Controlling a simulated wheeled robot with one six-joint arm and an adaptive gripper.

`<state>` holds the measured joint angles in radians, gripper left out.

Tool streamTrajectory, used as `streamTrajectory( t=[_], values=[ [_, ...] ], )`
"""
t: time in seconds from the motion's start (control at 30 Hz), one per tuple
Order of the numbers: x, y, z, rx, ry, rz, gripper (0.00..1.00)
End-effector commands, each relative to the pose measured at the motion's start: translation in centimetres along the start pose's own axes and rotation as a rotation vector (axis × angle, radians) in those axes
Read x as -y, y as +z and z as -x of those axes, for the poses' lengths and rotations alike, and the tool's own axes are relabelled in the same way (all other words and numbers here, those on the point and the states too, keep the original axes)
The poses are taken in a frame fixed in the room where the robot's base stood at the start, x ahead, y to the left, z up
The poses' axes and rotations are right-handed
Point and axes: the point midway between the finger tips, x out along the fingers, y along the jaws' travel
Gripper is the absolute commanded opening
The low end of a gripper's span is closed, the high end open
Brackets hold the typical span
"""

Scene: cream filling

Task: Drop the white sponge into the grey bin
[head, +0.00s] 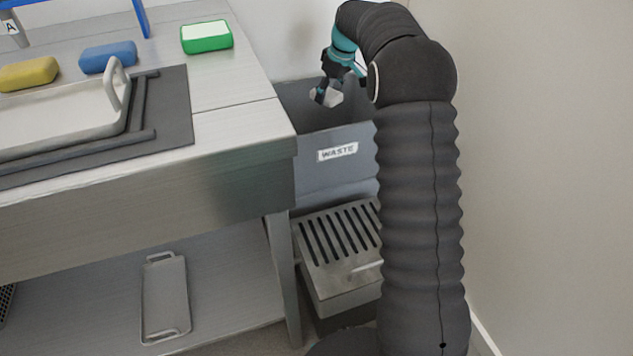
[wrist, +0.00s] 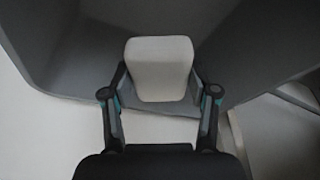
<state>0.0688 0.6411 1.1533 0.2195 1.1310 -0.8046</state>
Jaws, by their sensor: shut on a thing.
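The white sponge (wrist: 160,68) is between the two fingers of my gripper (wrist: 160,85) in the wrist view. My gripper is shut on it. In the head view my gripper (head: 328,92) and the sponge (head: 329,97) are at the open top of the grey bin (head: 312,176), which has a "WASTE" label on its front. The sponge is over the bin's opening. In the wrist view the bin's grey inner walls (wrist: 262,50) show behind the sponge. How far the sponge is above the bin floor I cannot tell.
A steel table (head: 235,125) stands left of the bin, with yellow (head: 28,74), blue (head: 108,57) and green-and-white (head: 206,37) sponges and a white tray (head: 60,112) on it. A slotted metal box (head: 340,245) is below the bin. A wall (head: 540,150) is at right.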

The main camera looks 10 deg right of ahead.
Motion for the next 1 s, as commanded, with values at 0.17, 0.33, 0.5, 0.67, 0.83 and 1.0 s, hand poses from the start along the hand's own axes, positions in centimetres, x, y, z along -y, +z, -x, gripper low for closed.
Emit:
streamTrajectory(
  t=[0.17,0.33,0.5,0.67,0.83,1.0],
  values=[
    [-0.1,0.2,-0.6,-0.001,0.001,-0.001,0.27],
    [-0.1,0.2,-0.6,-0.001,0.001,-0.001,0.27],
    [-0.1,0.2,-0.6,-0.001,0.001,-0.001,0.89],
    [-0.1,0.2,-0.6,-0.001,0.001,-0.001,0.89],
    [-0.1,0.2,-0.4,-0.001,0.001,-0.001,0.89],
    [-0.1,0.2,1.2,-0.002,0.002,-0.001,0.89]
  ],
)
